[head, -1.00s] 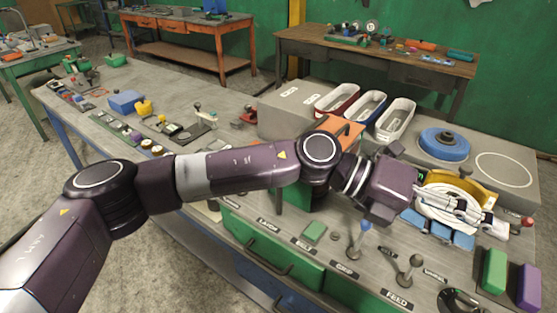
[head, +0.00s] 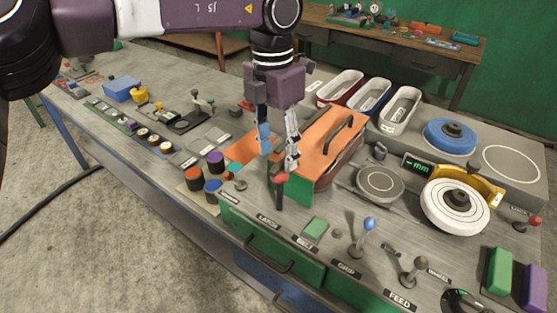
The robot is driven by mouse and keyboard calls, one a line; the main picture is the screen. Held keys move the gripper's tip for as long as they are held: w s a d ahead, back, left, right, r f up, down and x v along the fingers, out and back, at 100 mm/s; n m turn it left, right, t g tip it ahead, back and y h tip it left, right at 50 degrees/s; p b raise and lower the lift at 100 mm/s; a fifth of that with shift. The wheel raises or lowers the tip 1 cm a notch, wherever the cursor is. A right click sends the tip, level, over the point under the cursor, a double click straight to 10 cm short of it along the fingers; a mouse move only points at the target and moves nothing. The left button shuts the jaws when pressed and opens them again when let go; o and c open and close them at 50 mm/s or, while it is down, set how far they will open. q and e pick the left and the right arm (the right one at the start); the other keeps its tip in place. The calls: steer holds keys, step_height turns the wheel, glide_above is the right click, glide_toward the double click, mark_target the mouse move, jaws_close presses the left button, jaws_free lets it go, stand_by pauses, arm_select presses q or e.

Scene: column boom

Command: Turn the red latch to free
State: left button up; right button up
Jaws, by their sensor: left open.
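The red latch (head: 280,180) is a dark upright lever with a red top, at the left part of the front control row. It stands by a plate that seems to read LATCH (head: 268,221). My left gripper (head: 279,160) points down from above, with its two fingers apart and nothing between them. Its fingertips are just above and behind the red top in the picture. I cannot tell whether they touch it. My right gripper is not in view.
An orange-topped box (head: 322,143) with a dark handle stands right behind the latch. A green button (head: 314,228) and a blue-knobbed lever (head: 369,224) lie to its right. Coloured round knobs (head: 215,162) are on the left. Three trays (head: 368,96) stand behind.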

mark_target(278, 164)
arm_select(q)
steer(key=shift+s+d+f+p, duration=0.1)
steer(key=shift+f+p, duration=0.25)
steer(key=shift+f, duration=1.6)
steer(key=c, duration=1.2)
steer(key=shift+o, duration=0.2)
